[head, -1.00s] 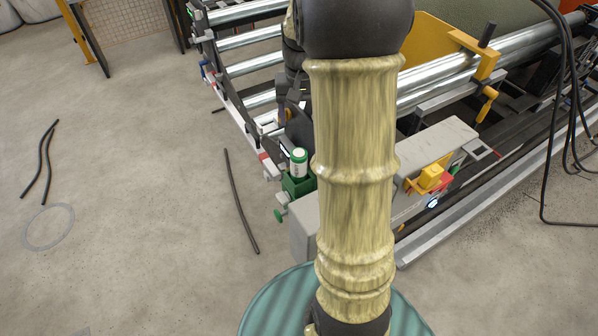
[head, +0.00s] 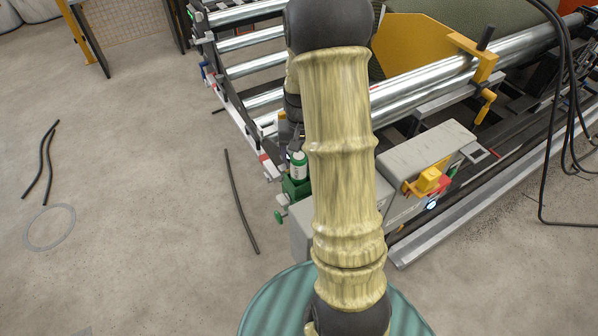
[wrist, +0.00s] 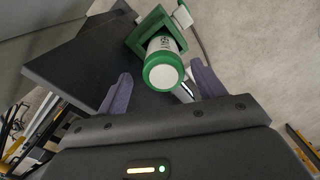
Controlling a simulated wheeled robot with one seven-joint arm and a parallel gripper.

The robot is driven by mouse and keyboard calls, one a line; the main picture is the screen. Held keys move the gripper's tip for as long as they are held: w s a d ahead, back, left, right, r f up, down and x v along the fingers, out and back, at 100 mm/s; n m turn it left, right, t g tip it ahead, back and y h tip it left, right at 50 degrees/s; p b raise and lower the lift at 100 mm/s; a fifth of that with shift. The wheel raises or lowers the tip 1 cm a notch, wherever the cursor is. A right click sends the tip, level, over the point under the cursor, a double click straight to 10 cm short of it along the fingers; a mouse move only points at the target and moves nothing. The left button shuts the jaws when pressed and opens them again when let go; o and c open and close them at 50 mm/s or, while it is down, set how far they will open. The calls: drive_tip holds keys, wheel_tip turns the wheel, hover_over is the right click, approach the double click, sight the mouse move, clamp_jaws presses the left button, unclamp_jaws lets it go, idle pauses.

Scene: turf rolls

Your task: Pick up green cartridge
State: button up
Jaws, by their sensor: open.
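The green cartridge (head: 298,165) is a white cylinder with green bands. It stands upright in a green square holder (head: 296,187) on the side of the grey machine. In the wrist view the cartridge (wrist: 163,66) is seen end-on, its pale round end with a green rim facing the camera, inside the green holder frame (wrist: 152,24). My gripper (wrist: 161,92) is open, with its two purple-grey fingers apart, one to each side of the cartridge's near end in the picture. Whether a finger touches it I cannot tell. In the head view my arm hides most of the gripper.
The roller machine (head: 430,80) with metal rollers fills the upper right. A grey box with a yellow part (head: 428,180) is right of my arm. Black hoses (head: 240,200) lie on the floor. The concrete floor at left is mostly clear.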

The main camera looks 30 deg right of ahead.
sight(299, 167)
drive_tip(key=shift+s+a+f+p, duration=0.15)
drive_tip(key=shift+f+p, duration=0.15)
drive_tip(key=shift+f, duration=0.25)
wheel_tip(299, 167, down, 4)
drive_tip(key=shift+a+f+p, duration=0.1)
drive_tip(key=shift+a+p, duration=0.05)
drive_tip(key=shift+p, duration=0.3)
drive_tip(key=c, duration=1.4)
drive_tip(key=shift+o, duration=0.2)
drive_tip(key=shift+r, duration=0.25)
wheel_tip(299, 167, up, 10)
drive_tip(key=shift+f+b, duration=0.1)
drive_tip(key=shift+b, duration=0.65)
